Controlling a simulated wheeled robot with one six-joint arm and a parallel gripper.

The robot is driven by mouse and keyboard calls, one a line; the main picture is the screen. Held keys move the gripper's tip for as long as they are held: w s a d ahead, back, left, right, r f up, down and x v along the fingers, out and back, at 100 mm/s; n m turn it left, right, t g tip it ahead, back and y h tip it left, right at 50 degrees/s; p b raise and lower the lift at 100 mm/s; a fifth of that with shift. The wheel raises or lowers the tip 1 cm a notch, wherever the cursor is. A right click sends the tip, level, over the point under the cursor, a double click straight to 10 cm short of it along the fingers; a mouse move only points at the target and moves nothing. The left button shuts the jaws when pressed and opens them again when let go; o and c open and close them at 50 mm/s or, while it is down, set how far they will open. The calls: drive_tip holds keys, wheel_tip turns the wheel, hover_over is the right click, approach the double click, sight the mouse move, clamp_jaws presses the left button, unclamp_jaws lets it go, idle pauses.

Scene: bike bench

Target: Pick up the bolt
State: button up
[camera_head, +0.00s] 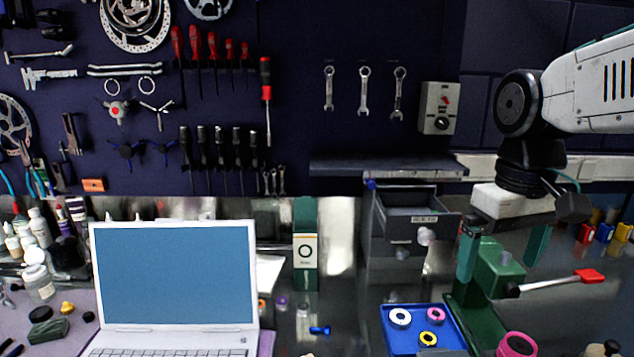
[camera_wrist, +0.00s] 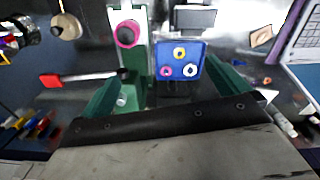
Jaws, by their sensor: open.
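A small blue bolt (camera_head: 320,330) appears to lie on the dark bench between the laptop and the blue tray. I cannot make out its details. My gripper (camera_head: 503,260) hangs at the right with its two green fingers apart and nothing between them. It is well to the right of the bolt and above the bench, over a green vise-like fixture.
A blue tray (camera_head: 386,335) holds several coloured rings. The green fixture (camera_head: 466,300) with a red-tipped lever (camera_head: 588,276) stands right of it. An open laptop (camera_head: 175,270) is at the left. A drawer unit (camera_head: 390,235) and a green box (camera_head: 305,215) stand behind.

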drive_tip(key=s+f+m, duration=0.2)
drive_tip(key=s+f, duration=0.4)
drive_tip(key=s, duration=0.6)
drive_tip(key=shift+s+d+f+t, duration=0.25)
drive_tip(key=shift+d+f+t, duration=0.15)
drive_tip(key=shift+s+a+r, duration=0.1)
drive_tip(key=shift+s+r, duration=0.05)
drive_tip(key=shift+c, duration=0.7)
drive_tip(key=shift+r, duration=0.15)
drive_tip(key=c, duration=1.5)
drive_tip(key=shift+w+f, duration=0.2)
drive_tip(key=shift+c, duration=0.7)
drive_tip(key=w+r+t, duration=0.1)
drive_tip(key=w+r, duration=0.3)
drive_tip(key=w, duration=0.5)
drive_tip(key=w+a+r+t, duration=0.1)
drive_tip(key=w+r, duration=0.2)
drive_tip(key=w, duration=0.7)
drive_tip(key=w+r+t, duration=0.1)
drive_tip(key=w+r, duration=0.3)
drive_tip(key=w, duration=0.5)
drive_tip(key=shift+w+a+r+t, duration=0.3)
drive_tip(key=shift+w+a+r, duration=0.05)
drive_tip(key=shift+w, duration=0.05)
drive_tip(key=shift+a+x, duration=0.2)
drive_tip(key=shift+x, duration=3.65)
